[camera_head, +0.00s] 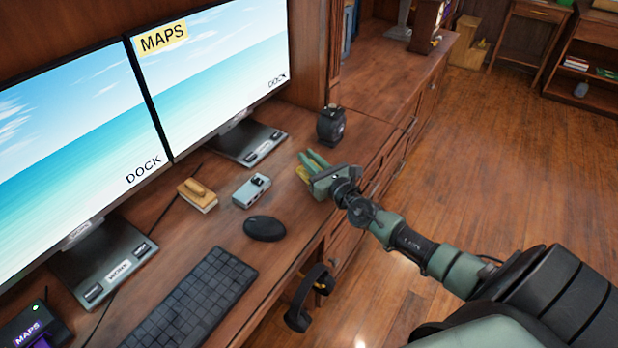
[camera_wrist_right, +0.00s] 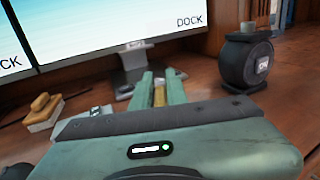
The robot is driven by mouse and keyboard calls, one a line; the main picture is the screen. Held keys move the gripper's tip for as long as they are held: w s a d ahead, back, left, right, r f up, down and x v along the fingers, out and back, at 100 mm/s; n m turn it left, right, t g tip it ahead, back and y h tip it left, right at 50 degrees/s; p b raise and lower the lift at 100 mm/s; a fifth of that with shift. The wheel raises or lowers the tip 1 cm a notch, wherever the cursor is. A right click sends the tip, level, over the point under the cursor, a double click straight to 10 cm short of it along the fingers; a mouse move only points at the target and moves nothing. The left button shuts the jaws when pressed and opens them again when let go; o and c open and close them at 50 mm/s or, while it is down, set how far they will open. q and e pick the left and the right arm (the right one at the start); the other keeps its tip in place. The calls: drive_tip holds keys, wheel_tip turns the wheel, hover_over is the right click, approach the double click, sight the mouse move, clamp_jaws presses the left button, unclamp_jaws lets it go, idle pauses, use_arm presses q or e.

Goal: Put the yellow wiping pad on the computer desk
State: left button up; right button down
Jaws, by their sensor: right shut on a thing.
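My right gripper (camera_head: 312,163) reaches over the right part of the computer desk (camera_head: 215,240) and is shut on a small yellow thing (camera_head: 303,173), which looks like the yellow wiping pad. Most of it is hidden by the green fingers. In the right wrist view, a narrow yellow strip of it (camera_wrist_right: 159,93) shows between the two fingers (camera_wrist_right: 159,88). The fingers are low over the desk top; I cannot tell whether the pad touches the wood. My left gripper is not in view.
On the desk are a tan block with a handle (camera_head: 197,195), a grey-blue camera-like box (camera_head: 251,190), a mouse (camera_head: 264,228), a keyboard (camera_head: 193,303), a black round device (camera_head: 331,125) and two monitors (camera_head: 222,70). Headphones (camera_head: 308,297) hang at the front edge.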

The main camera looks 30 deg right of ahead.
wheel_tip(320, 180, down, 4)
drive_tip(key=shift+f+b, duration=0.1)
drive_tip(key=shift+b, duration=0.9)
drive_tip(key=shift+f, duration=0.1)
drive_tip(key=c, duration=1.4)
unclamp_jaws()
